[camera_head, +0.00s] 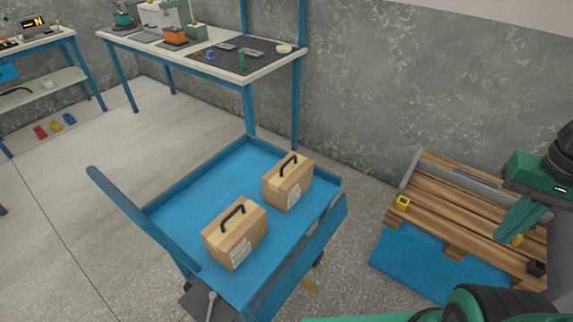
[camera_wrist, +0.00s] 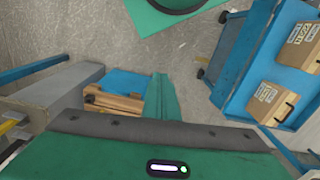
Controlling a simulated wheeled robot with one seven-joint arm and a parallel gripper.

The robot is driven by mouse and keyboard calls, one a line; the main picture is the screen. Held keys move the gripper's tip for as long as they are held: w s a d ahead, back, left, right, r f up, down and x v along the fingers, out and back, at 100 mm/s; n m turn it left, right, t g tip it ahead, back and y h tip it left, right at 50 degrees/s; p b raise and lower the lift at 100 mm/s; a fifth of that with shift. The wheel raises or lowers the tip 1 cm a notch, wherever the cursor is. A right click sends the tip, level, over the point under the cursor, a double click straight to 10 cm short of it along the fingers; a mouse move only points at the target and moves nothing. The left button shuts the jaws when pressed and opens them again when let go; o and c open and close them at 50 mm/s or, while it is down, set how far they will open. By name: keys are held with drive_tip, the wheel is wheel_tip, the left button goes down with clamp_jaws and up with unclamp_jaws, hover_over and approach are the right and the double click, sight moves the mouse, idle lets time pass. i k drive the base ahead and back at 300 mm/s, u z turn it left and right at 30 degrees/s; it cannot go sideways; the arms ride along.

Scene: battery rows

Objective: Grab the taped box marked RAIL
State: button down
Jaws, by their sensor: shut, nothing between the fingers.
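Two brown taped boxes with black handles stand apart on a blue cart. The nearer box (camera_head: 222,243) is left of the farther box (camera_head: 277,191) in the head view. Both also show at the right edge of the wrist view, one higher (camera_wrist: 300,52) and one lower (camera_wrist: 281,95). Each has a white label whose print I cannot read, so I cannot tell which says RAIL. My green gripper (camera_head: 512,236) is shut and empty, above the wooden pallet and well right of the cart. Its fingers also show in the wrist view (camera_wrist: 160,84).
The blue cart (camera_head: 185,207) has raised rims and a tall handle side at left. A workbench (camera_head: 140,43) stands behind. Floor is open at left.

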sight(289, 180)
drive_tip(key=z, duration=1.35)
drive_tip(key=k, duration=1.05)
drive_tip(key=u, duration=0.75)
drive_tip(key=i, duration=1)
drive_tip(key=z, duration=0.05)
